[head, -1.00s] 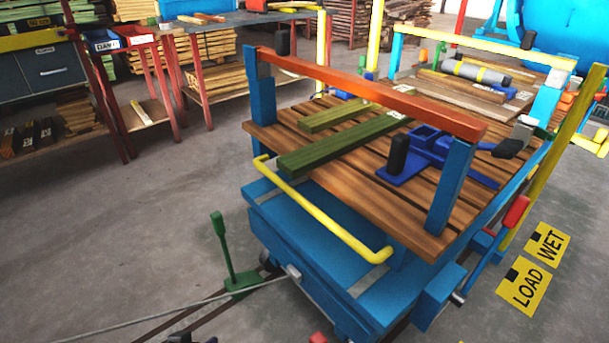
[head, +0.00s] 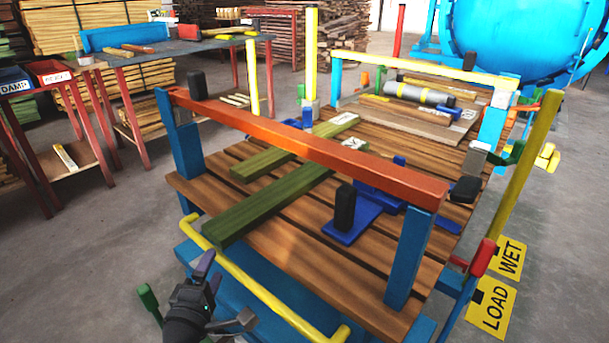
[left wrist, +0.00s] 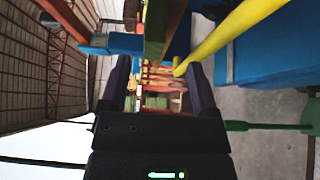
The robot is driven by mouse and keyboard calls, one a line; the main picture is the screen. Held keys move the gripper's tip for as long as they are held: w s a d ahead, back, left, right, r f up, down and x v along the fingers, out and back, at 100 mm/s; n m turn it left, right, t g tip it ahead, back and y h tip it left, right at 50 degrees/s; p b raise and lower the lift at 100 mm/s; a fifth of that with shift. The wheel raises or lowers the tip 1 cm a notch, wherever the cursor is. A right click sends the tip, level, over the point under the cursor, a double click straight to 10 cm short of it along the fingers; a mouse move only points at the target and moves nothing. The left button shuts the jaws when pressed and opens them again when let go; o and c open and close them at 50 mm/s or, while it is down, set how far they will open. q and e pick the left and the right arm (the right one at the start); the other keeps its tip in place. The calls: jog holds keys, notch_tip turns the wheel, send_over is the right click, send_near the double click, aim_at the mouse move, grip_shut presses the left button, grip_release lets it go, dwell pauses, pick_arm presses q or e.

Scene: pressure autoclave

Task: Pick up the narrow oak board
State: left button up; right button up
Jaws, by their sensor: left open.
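Two green-tinted boards lie on the slatted cart deck. The longer, thicker one (head: 262,206) sticks out past the deck's near edge, under the orange crossbar. A shorter one (head: 262,164) lies behind it, with a pale label at its far end. I cannot tell which board is the narrow oak one. My left gripper (head: 228,288) is open and empty at the yellow handle, in front of and below the longer board's near end. In the left wrist view, a green board end (left wrist: 160,28) shows above and beyond the open fingers (left wrist: 160,72). My right gripper is out of view.
The orange crossbar (head: 310,150) spans the near end of the cart on blue posts. The yellow handle (head: 262,290) runs along its front. A blue fixture with a black knob (head: 345,207) sits right of the boards. Brown boards (head: 405,112) and a grey roll lie farther back.

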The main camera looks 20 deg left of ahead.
aim_at(220, 245)
pick_arm(q)
jog(key=w, duration=0.2)
jog(key=w+a+b, duration=0.1)
jog(key=w, duration=0.2)
jog(key=w+a, duration=0.1)
jog(key=w, duration=0.2)
jog(key=shift+a+r, duration=0.1)
jog(key=shift+r, duration=0.15)
grip_shut()
dwell(0.9)
